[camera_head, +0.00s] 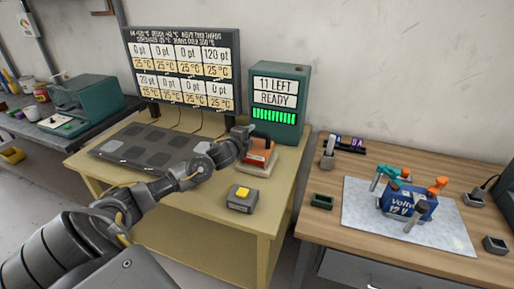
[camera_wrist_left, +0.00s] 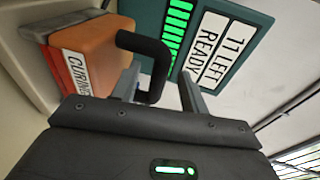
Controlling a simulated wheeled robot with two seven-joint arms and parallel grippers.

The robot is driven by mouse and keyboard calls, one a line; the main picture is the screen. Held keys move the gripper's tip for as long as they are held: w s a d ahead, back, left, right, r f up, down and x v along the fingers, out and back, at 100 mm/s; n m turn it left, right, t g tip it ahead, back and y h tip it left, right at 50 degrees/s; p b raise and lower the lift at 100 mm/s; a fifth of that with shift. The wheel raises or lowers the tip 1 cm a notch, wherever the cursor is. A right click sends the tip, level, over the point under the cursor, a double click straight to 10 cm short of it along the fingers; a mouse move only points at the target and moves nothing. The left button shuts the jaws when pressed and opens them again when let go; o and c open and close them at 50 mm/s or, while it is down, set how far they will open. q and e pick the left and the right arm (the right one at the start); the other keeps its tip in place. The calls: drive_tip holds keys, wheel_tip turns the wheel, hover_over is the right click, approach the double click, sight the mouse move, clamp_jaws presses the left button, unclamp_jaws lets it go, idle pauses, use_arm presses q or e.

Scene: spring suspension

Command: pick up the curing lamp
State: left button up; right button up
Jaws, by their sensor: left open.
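The curing lamp (camera_head: 259,155) is an orange-red box with a black handle, standing on a pale base on the yellow table. In the left wrist view the lamp (camera_wrist_left: 88,48) shows its "CURING" label at upper left. My left gripper (camera_head: 247,137) is at the lamp's handle. In the left wrist view its open fingers (camera_wrist_left: 160,85) are on either side of the black handle (camera_wrist_left: 155,62); I cannot tell whether they touch it. My right gripper is not in view.
A teal box (camera_head: 278,101) reading "11 LEFT READY" stands just behind the lamp. A display board (camera_head: 185,66) stands behind a dark panel mat (camera_head: 150,148). A grey box with a yellow button (camera_head: 242,198) sits in front. A wooden bench (camera_head: 330,225) with a blue battery (camera_head: 409,203) is at right.

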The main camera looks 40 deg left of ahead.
sight(252, 134)
use_arm(q)
drive_tip(key=x, duration=0.3)
drive_tip(key=shift+w+d+p, duration=0.1)
drive_tip(key=shift+w+p, duration=0.05)
drive_tip(key=shift+p, duration=0.15)
clamp_jaws()
drive_tip(key=shift+f, duration=0.1)
idle(1.0)
